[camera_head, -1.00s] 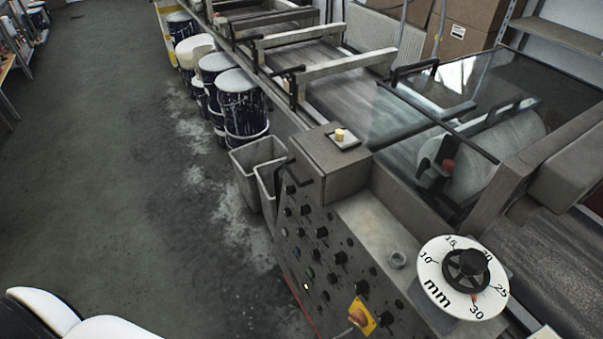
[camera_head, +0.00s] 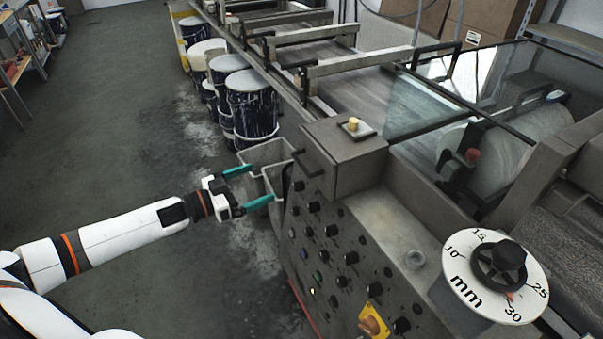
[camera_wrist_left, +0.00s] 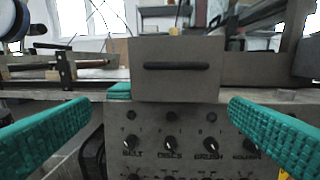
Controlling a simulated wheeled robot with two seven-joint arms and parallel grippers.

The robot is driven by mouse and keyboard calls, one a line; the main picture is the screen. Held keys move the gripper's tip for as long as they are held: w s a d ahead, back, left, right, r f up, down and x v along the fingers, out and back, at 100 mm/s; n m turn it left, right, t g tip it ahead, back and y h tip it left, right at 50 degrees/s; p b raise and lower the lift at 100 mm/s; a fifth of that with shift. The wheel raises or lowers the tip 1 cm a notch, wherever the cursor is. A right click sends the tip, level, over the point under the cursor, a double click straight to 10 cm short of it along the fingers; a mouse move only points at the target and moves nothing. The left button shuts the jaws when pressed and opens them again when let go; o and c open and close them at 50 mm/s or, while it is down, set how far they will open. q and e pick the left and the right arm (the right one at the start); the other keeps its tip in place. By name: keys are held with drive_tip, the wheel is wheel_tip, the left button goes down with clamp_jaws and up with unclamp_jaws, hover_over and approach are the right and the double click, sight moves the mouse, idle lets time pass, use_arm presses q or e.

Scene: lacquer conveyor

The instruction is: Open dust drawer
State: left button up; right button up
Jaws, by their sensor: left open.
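The dust drawer appears to be the grey-brown box (camera_head: 343,152) at the front corner of the machine, above the control panel. Its dark bar handle (camera_wrist_left: 177,66) lies level across the front face in the left wrist view, and that front looks closed. In the head view the handle (camera_head: 306,164) shows on the box's left side. My left gripper (camera_head: 260,184) is open and empty, with its green fingers pointing toward the box. The handle is apart from the fingers and lies between and above them in the wrist view. My right gripper is not in view.
Two grey bins (camera_head: 262,154) stand close by the left fingers. The control panel (camera_head: 330,240) with knobs is below the box, and a yellow-backed switch (camera_head: 371,320) is near its bottom. Paint-stained drums (camera_head: 250,105) line the conveyor. The floor at left is clear.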

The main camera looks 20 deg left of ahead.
sight(302, 163)
use_arm(q)
drive_tip(key=shift+m+h, duration=0.4)
drive_tip(key=shift+h, duration=0.2)
drive_tip(key=shift+s+d+r+p+x, duration=0.2)
drive_tip(key=shift+r+p+x, duration=0.15)
drive_tip(key=shift+x, duration=1.75)
drive_tip(key=shift+s+d+r+p+x, duration=0.15)
drive_tip(key=shift+d+r+p+x, duration=0.2)
drive_tip(key=shift+x, duration=1.7)
drive_tip(key=shift+s+d+r+p+x, duration=0.15)
drive_tip(key=shift+r+x, duration=0.25)
drive_tip(key=shift+x, duration=1.7)
drive_tip(key=shift+c, duration=0.3)
